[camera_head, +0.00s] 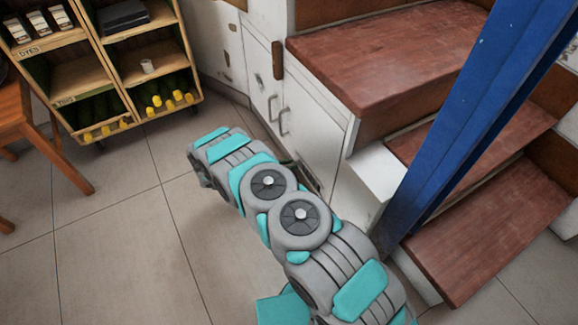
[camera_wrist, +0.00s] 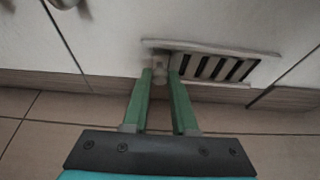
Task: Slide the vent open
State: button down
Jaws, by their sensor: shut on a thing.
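The vent (camera_wrist: 222,68) is a low pale frame with dark slanted slots in the white cabinet wall, just above the floor. My gripper (camera_wrist: 160,74) has its two green fingers closed around a small pale knob (camera_wrist: 160,62) at the left part of the vent. Dark open slots show to the right of the fingers; the left part of the frame is partly hidden behind them. In the head view the vent (camera_head: 308,179) is a small slotted patch at the foot of the white wall under the stairs, partly covered by my arm.
White cupboard doors with handles (camera_head: 283,122) stand left of the vent. Red-brown stairs (camera_head: 390,50) and a blue post (camera_head: 470,120) are at the right. A wooden shelf (camera_head: 125,62) and chair (camera_head: 22,125) stand at the left. Tiled floor (camera_head: 110,220) is clear.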

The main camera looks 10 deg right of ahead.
jog(key=shift+w+a, duration=0.1)
jog(key=shift+w, duration=0.05)
jog(key=c, duration=0.7)
grip_release()
jog(key=v, duration=0.7)
jog(key=shift+a+r, duration=0.15)
jog(key=shift+a, duration=0.15)
